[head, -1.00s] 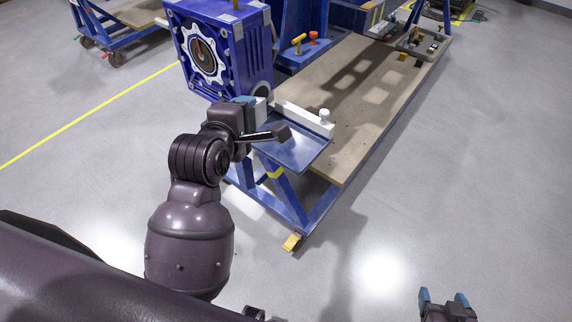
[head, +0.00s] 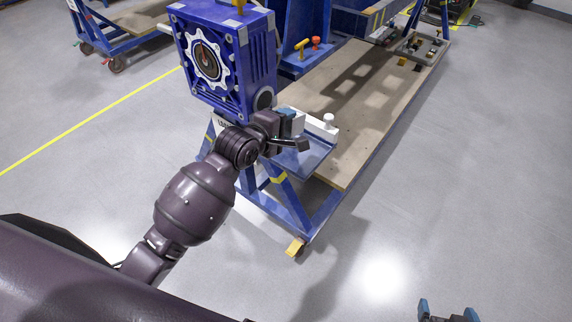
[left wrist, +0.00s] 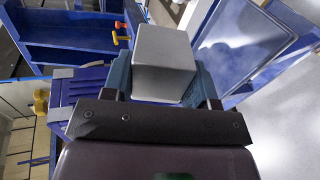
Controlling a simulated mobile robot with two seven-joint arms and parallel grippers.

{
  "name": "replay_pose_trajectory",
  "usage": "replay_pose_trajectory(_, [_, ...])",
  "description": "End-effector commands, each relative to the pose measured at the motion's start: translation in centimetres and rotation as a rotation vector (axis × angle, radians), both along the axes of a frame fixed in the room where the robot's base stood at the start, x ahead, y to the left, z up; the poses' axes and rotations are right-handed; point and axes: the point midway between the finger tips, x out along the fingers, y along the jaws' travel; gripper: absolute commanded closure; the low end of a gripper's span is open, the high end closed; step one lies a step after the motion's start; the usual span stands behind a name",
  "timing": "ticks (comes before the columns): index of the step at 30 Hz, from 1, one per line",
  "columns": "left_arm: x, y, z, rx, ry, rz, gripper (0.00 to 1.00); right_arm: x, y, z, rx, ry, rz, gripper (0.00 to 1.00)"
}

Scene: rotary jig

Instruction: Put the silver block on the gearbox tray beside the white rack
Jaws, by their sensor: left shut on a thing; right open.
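The silver block (left wrist: 165,62) is held between the blue fingertips of my left gripper (left wrist: 160,78) in the left wrist view. In the head view my left gripper (head: 289,125) is over the back left part of the small blue gearbox tray (head: 312,157), close to the white rack (head: 328,133). The block is mostly hidden there by the gripper. The tray also shows at the right of the left wrist view (left wrist: 247,48), beside and below the block. I cannot tell whether the block touches the tray. My right gripper (head: 447,312) is open and empty at the bottom edge, far from the bench.
A big blue gearbox (head: 228,62) stands just behind and left of my left gripper. The wooden bench top (head: 365,105) runs back to the right. Yellow and red knobs (head: 308,44) stand behind. The front part of the tray is clear.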

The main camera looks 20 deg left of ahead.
Motion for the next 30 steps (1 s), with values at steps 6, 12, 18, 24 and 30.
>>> replay_pose_trajectory(6, [0.0, 0.0, -4.9, 0.002, 0.002, -0.001, 1.0, 0.2, 0.1, -0.8, 0.0, -0.002, 0.002, 0.07])
replay_pose_trajectory(12, [0.0, 0.0, -8.4, 0.003, 0.0, 0.0, 1.0, 0.1, 0.0, -1.5, 0.0, 0.004, 0.002, 0.07])
replay_pose_trajectory(18, [0.0, 0.0, -9.7, 0.0, -0.002, 0.0, 1.0, -0.4, 0.0, -1.9, 0.0, 0.013, 0.0, 0.07])
replay_pose_trajectory(24, [0.0, 0.0, -12.2, 0.001, 0.0, 0.0, 1.0, -1.0, -0.1, -2.7, 0.0, 0.027, -0.003, 0.07])
replay_pose_trajectory(30, [0.0, 0.0, -13.9, 0.001, -0.001, 0.0, 1.0, -1.0, -0.1, -3.1, 0.0, 0.03, -0.003, 0.07])
